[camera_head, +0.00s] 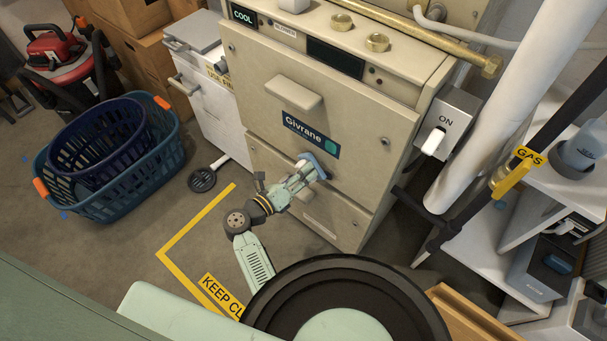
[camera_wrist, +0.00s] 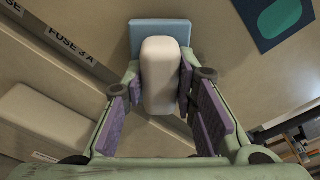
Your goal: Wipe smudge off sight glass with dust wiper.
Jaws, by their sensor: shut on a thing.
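The dust wiper has a pale block handle (camera_wrist: 160,75) and a flat blue pad (camera_wrist: 143,29). My gripper (camera_wrist: 160,88) is shut on the handle, one finger on each side. In the head view, my gripper (camera_head: 300,176) reaches to the furnace front (camera_head: 262,112), and the wiper's blue pad (camera_head: 317,161) is at the panel just below the Givrane label (camera_head: 308,132). I cannot tell whether the pad touches the panel. I cannot make out the sight glass or the smudge for certain; the wiper and gripper hide part of the panel.
A pale furnace handle (camera_head: 294,91) sticks out above the label. A switch box (camera_head: 450,122) and a white pipe (camera_head: 505,105) stand right of the furnace. A laundry basket (camera_head: 112,190) is at left. The floor in front has a yellow line (camera_head: 195,222).

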